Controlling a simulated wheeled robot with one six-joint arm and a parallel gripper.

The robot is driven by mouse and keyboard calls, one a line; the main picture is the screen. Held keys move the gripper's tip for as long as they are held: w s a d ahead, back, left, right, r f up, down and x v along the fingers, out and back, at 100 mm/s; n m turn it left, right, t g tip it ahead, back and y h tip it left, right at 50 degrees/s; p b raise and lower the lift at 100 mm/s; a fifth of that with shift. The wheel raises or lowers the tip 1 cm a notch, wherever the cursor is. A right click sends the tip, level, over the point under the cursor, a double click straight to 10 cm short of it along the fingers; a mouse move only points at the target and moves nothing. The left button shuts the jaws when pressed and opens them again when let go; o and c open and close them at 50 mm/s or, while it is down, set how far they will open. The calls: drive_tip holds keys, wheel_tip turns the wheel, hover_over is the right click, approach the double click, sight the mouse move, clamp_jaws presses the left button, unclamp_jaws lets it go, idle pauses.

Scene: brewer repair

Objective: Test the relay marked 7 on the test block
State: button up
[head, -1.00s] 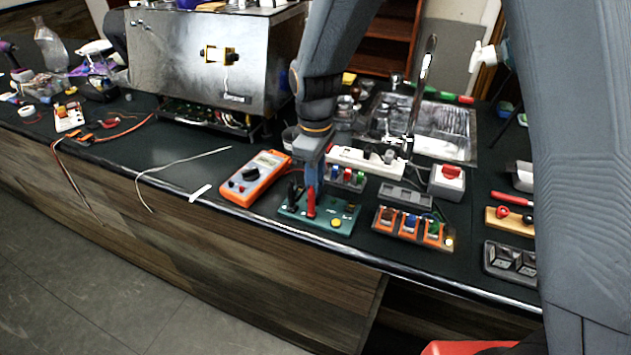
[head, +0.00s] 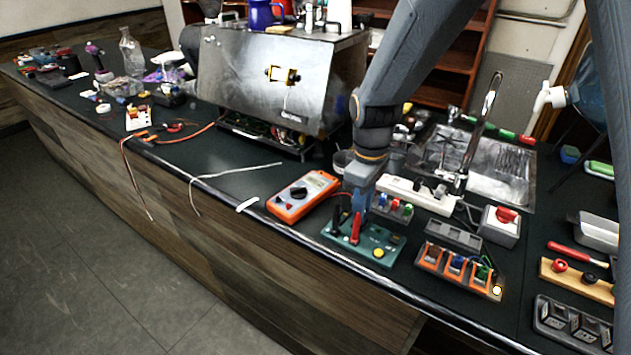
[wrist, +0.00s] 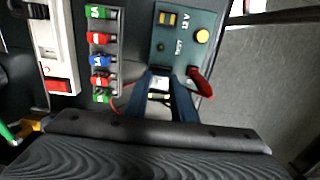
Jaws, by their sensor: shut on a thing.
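The teal test block (head: 385,246) lies near the counter's front edge, with a yellow button and a red and a black upright post. In the wrist view the test block (wrist: 184,40) shows white lettering and the yellow button. My gripper (head: 360,205) is low over the block's left part, beside the red post. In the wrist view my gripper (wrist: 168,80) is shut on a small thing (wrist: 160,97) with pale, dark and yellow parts. The fingers hide much of it, and I cannot read a 7 or tell whether it touches the block.
An orange multimeter (head: 290,209) lies left of the block. A strip of coloured parts (head: 408,209) is behind it; a rack with orange-framed parts (head: 428,257) and a lit lamp is to its right.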

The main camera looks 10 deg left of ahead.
drive_tip(key=shift+r, duration=0.1)
drive_tip(key=shift+r+p, duration=1.8)
drive_tip(key=shift+r, duration=0.6)
